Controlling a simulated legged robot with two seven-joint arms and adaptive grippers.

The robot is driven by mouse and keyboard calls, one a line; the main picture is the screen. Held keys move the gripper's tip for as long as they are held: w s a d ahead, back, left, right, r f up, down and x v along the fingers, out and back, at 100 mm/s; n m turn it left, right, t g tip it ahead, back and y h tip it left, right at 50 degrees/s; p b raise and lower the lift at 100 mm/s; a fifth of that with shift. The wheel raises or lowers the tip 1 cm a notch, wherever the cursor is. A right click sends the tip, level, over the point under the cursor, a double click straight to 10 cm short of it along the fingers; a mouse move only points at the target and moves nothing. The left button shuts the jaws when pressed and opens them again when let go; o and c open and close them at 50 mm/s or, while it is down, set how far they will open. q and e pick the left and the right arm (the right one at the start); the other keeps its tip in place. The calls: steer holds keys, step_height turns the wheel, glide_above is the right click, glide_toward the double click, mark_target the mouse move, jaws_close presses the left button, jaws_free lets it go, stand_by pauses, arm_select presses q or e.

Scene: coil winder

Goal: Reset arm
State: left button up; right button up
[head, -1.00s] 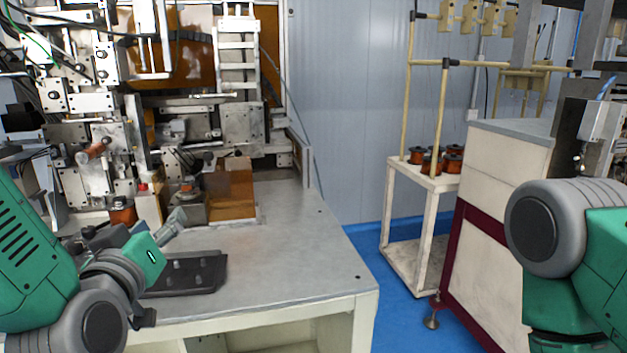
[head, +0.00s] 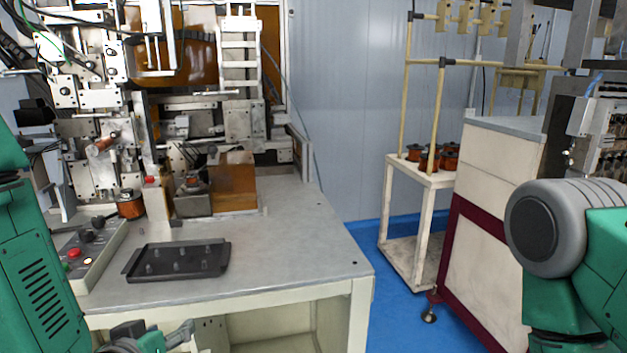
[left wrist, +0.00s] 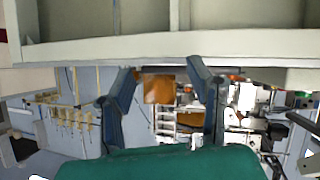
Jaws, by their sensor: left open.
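My left arm (head: 35,260) comes in along the left edge of the head view. Its gripper (head: 170,340) is low at the bottom edge, in front of and below the table's front edge, partly cut off by the frame. In the left wrist view its two fingers (left wrist: 162,80) stand wide apart with nothing between them. My right arm (head: 560,235) shows at the right of the head view as a grey joint and green links; its gripper is out of frame.
The work table (head: 300,240) holds a black tray (head: 180,262) with small pegs, a button box (head: 88,252) and a copper coil (head: 130,205). The winding machine (head: 100,110) stands behind. A white stand (head: 400,215) holds several coils. Blue floor is clear between table and stand.

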arm_select(q)
steer(key=s+a+f+m+g, duration=0.1)
steer(key=s+f+g, duration=0.2)
steer(key=s+f, duration=0.35)
steer(key=s+a+f+m+g, duration=0.1)
steer(key=s+f+g, duration=0.25)
steer(key=f, duration=0.65)
steer(key=s+a+f+g, duration=0.1)
steer(key=s+f, duration=0.3)
steer(key=s, duration=0.4)
steer(key=s+a+f+m+g+b, duration=0.1)
steer(key=s+f+g, duration=0.3)
steer(key=s, duration=0.4)
steer(key=shift+s+a+f, duration=0.2)
steer(key=shift+a+f, duration=0.05)
steer(key=shift+f, duration=0.2)
steer(key=shift+w, duration=0.15)
